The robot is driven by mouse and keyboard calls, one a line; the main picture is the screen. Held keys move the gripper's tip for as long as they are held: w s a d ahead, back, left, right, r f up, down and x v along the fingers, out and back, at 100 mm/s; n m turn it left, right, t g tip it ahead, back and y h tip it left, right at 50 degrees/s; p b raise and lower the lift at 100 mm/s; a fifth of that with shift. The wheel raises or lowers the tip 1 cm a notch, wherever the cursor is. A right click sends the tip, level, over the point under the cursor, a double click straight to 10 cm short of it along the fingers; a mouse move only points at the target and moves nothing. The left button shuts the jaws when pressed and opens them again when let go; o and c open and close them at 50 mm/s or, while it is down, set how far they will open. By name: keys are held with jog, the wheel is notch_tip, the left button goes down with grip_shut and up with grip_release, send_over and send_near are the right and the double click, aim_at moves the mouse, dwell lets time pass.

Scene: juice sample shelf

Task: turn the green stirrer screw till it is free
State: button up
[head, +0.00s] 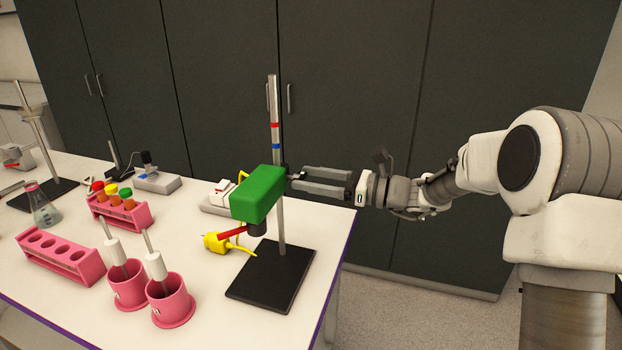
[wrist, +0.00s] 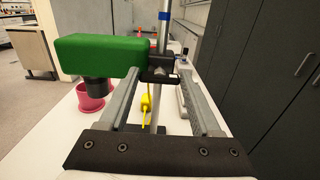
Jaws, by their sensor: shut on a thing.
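The green stirrer (head: 258,193) is clamped high on an upright metal rod (head: 281,225) with red and blue bands, above a black base plate (head: 270,275). In the wrist view the green stirrer body (wrist: 98,55) lies to the left, its black lower part pointing down. A black clamp (wrist: 163,62) joins it to the rod. My gripper (head: 293,180) reaches in from the right at clamp height. In the wrist view my gripper's fingertips (wrist: 163,79) are at the clamp, shut on its small dark screw, which is mostly hidden.
A yellow object (head: 216,242) and a red rod sit below the stirrer. Two pink cups (head: 172,308) with white-handled tools stand at front left, near pink racks (head: 62,258) and a flask (head: 43,208). Dark cabinets (head: 350,100) stand behind. The table's right edge is close to the stand.

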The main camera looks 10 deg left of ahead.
jog(key=shift+f+n+b, duration=0.1)
jog(key=shift+n+b, duration=0.3)
jog(key=n+b, duration=0.8)
jog(key=b, duration=0.2)
jog(key=n+b, duration=0.9)
jog(key=b, duration=0.1)
jog(key=shift+s+f, duration=0.15)
jog(key=shift+s, duration=0.05)
jog(key=o, duration=1.4)
